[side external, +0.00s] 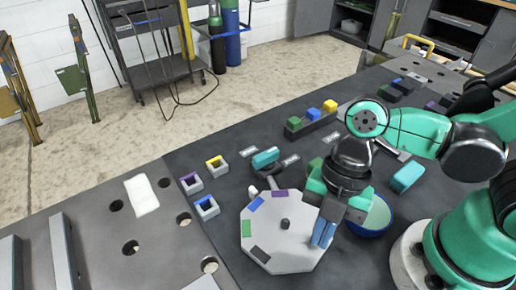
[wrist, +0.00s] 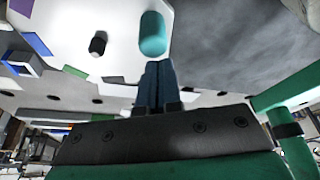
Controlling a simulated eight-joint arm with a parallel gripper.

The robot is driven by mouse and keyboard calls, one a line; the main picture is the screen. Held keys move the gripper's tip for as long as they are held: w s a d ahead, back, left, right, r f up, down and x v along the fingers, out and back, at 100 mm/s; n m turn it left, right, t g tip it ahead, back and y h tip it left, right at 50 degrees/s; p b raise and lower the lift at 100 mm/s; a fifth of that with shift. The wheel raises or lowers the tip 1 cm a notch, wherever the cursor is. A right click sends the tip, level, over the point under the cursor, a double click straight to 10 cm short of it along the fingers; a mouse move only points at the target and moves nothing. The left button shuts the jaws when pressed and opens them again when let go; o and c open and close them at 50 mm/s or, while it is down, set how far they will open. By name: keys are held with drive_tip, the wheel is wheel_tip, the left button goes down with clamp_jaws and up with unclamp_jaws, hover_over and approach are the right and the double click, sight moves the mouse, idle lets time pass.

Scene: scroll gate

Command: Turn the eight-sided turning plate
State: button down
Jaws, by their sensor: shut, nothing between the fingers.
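The pale grey eight-sided turning plate (side external: 272,244) lies flat on the dark work surface in the side view. It has a dark knob (side external: 285,224) at its middle and purple, blue, green and dark patches along its rim. My gripper (side external: 323,240) is over the plate's right part, with its blue fingers pointing down and together. In the wrist view the plate (wrist: 105,18) fills the upper left, with the dark knob (wrist: 98,43). A teal rounded peg (wrist: 153,34) stands just beyond my closed fingertips (wrist: 158,68). I cannot tell if they touch it. My gripper hides this peg in the side view.
A blue-rimmed round bowl (side external: 371,219) is close right of my gripper. A teal block (side external: 407,176) lies farther right. Small open blocks (side external: 207,208) stand left of the plate. A rack with green, blue and yellow blocks (side external: 312,115) is behind.

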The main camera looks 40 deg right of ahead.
drive_tip(key=shift+w+d+n, duration=0.2)
drive_tip(key=shift+d+n, duration=0.25)
drive_tip(key=shift+n, duration=0.55)
drive_tip(key=shift+w+d+n+g, duration=0.1)
drive_tip(key=shift+d+n+g, duration=0.1)
drive_tip(key=shift+n+g, duration=0.1)
drive_tip(key=shift+w+d, duration=0.4)
drive_tip(key=shift+d, duration=0.15)
drive_tip(key=shift+w+d, duration=0.15)
drive_tip(key=shift+h, duration=0.3)
drive_tip(key=s+a, duration=0.2)
drive_tip(key=s, duration=0.1)
drive_tip(key=shift+s+a, duration=0.1)
drive_tip(key=shift+s, duration=0.2)
drive_tip(key=w+a+v, duration=0.1)
drive_tip(key=v, duration=0.9)
drive_tip(key=w+d+m+t+h, duration=0.1)
drive_tip(key=w+d+m+t, duration=0.2)
drive_tip(key=m, duration=0.5)
drive_tip(key=w+d+f+m+t+h, duration=0.1)
drive_tip(key=w+d+m+t, duration=0.2)
drive_tip(key=m, duration=0.6)
drive_tip(key=w+d+m+t, duration=0.3)
drive_tip(key=w+d+m, duration=0.1)
drive_tip(key=m, duration=0.5)
drive_tip(key=shift+w+d+f+t+h, duration=0.2)
drive_tip(key=shift+d+t+h, duration=0.15)
drive_tip(key=shift+d, duration=0.45)
